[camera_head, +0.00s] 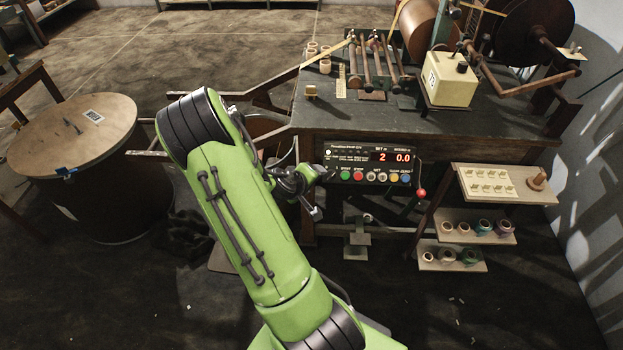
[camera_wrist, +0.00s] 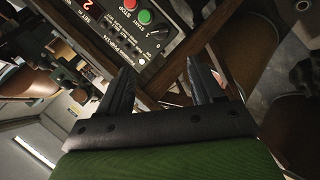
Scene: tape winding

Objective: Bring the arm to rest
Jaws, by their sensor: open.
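My green arm is bent, with its elbow raised in front of the machine table in the head view. In the wrist view my gripper (camera_wrist: 163,77) has its two dark fingers spread apart with nothing between them. The control panel (camera_head: 367,164) is on the front of the table, and its red display reads 2 and 0.0. Part of the panel (camera_wrist: 135,30) shows beyond the fingers in the wrist view, with a red and a green button. The elbow hides part of the forearm in the head view, and I cannot make out the fingertips there.
The winding machine stands on the dark table (camera_head: 440,135). A round drum with a wooden lid (camera_head: 70,135) is at the left. Small shelves with tape rolls (camera_head: 450,257) are at the lower right, beside a wall. The floor at the back left is largely open.

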